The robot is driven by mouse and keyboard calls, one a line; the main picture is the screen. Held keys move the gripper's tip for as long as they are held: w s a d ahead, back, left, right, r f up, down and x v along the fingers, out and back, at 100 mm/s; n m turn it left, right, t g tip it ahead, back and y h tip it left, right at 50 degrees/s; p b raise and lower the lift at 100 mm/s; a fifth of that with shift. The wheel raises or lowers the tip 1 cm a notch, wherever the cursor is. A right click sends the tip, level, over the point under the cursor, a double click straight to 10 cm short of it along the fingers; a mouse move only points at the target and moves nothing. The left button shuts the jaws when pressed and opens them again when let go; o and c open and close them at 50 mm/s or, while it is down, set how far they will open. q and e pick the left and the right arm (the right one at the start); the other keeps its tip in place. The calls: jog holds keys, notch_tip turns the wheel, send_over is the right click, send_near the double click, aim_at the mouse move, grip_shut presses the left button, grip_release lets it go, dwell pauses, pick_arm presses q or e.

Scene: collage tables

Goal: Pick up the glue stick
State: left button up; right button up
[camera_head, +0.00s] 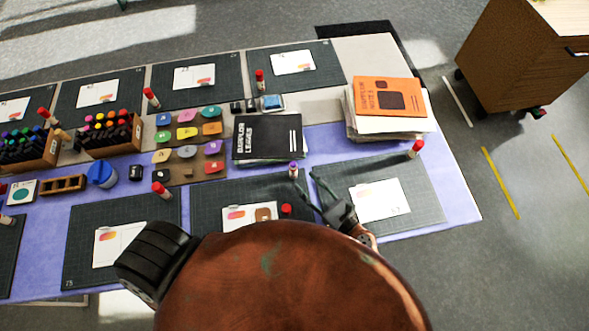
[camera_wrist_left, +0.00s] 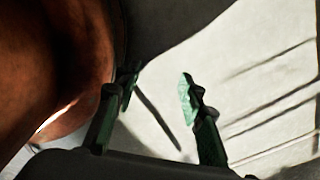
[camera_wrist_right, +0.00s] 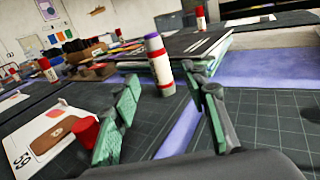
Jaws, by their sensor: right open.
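A glue stick with a purple cap (camera_head: 293,171) stands upright by the front row of mats. In the right wrist view the glue stick (camera_wrist_right: 158,62) is white with red bands and a purple top. My right gripper (camera_head: 305,177) is open and low over the table, its fingers reaching toward that stick. In the right wrist view the stick shows between and beyond the fingertips, and I cannot tell how deep between them it is. My left gripper (camera_wrist_left: 158,84) is open and empty in its wrist view, away from the table objects. It is hidden in the head view.
Red-capped glue sticks, such as one at the right (camera_head: 415,149), stand by several dark mats. A black book (camera_head: 268,138) lies just behind the purple-capped stick. A paper stack with an orange book (camera_head: 386,97) is further right. Marker boxes (camera_head: 110,138) stand at left.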

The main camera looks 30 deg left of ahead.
aim_at(296, 173)
jog(key=shift+w+a, duration=0.1)
jog(key=shift+a, duration=0.3)
jog(key=x, duration=0.3)
jog(key=shift+r, duration=0.1)
jog(key=x, duration=0.3)
jog(key=shift+a, duration=0.15)
jog(key=shift+w+a, duration=0.15)
jog(key=c, duration=0.8)
pick_arm(q)
jog(key=shift+w+r, duration=0.1)
jog(key=shift+w, duration=1.4)
pick_arm(e)
grip_shut()
